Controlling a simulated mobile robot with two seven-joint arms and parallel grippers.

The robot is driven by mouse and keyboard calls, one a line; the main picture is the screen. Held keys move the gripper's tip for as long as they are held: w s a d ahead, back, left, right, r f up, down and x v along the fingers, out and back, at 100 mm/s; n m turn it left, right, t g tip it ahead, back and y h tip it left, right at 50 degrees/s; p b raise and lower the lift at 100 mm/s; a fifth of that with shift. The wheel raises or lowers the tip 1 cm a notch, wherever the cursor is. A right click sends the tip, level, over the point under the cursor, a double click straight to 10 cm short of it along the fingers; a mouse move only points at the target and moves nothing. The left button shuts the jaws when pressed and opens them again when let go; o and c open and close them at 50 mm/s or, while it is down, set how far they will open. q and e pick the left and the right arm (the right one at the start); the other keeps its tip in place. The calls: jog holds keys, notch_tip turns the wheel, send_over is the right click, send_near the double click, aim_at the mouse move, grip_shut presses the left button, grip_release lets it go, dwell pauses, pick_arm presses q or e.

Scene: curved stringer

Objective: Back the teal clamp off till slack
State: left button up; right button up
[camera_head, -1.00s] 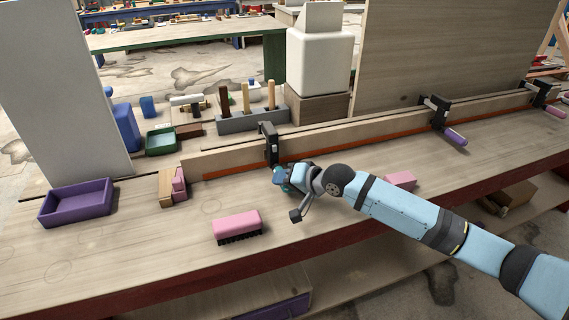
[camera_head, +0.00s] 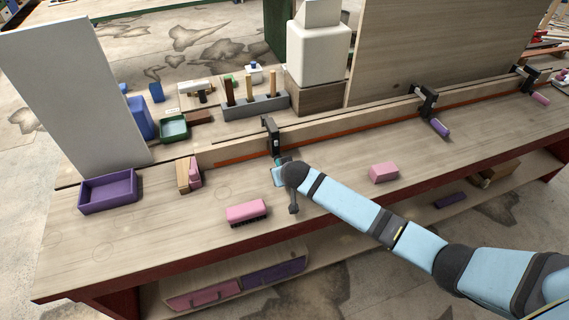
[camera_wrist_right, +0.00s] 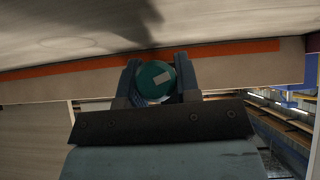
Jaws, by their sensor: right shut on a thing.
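The teal clamp is the leftmost clamp (camera_head: 271,137) on the stringer, with a black frame over the long wooden strip (camera_head: 330,131). Its teal handle (camera_wrist_right: 157,82) shows end-on in the right wrist view, with a pale patch on its end. My right gripper (camera_wrist_right: 159,84) is shut on this handle, one finger on each side. In the head view the hand (camera_head: 280,174) is in front of the clamp and covers most of the handle. I cannot see whether the clamp's screw pad touches the strip. My left gripper is not in view.
Two more clamps with purple (camera_head: 440,128) and pink (camera_head: 540,99) handles stand further right along the strip. A pink brush (camera_head: 246,211), a pink block (camera_head: 383,172) and a purple tray (camera_head: 108,190) lie on the bench. A tool holder (camera_head: 254,107) stands behind.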

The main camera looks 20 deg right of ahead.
jog(key=shift+a+n+h+p, duration=0.1)
jog(key=shift+n+h+p, duration=0.3)
jog(key=shift+h, duration=0.3)
jog(key=shift+f+n+h, duration=0.1)
jog(key=shift+n+h, duration=0.4)
jog(key=shift+h, duration=0.6)
jog(key=n+t+h+b, duration=0.1)
jog(key=h, duration=0.1)
jog(key=shift+f+n+h, duration=0.1)
jog(key=shift+n+h, duration=0.2)
jog(key=shift+n+t+h+b, duration=0.4)
jog(key=shift+n+h+b, duration=0.45)
jog(key=shift+h, duration=0.25)
jog(key=o, duration=0.9)
jog(key=shift+r, duration=0.2)
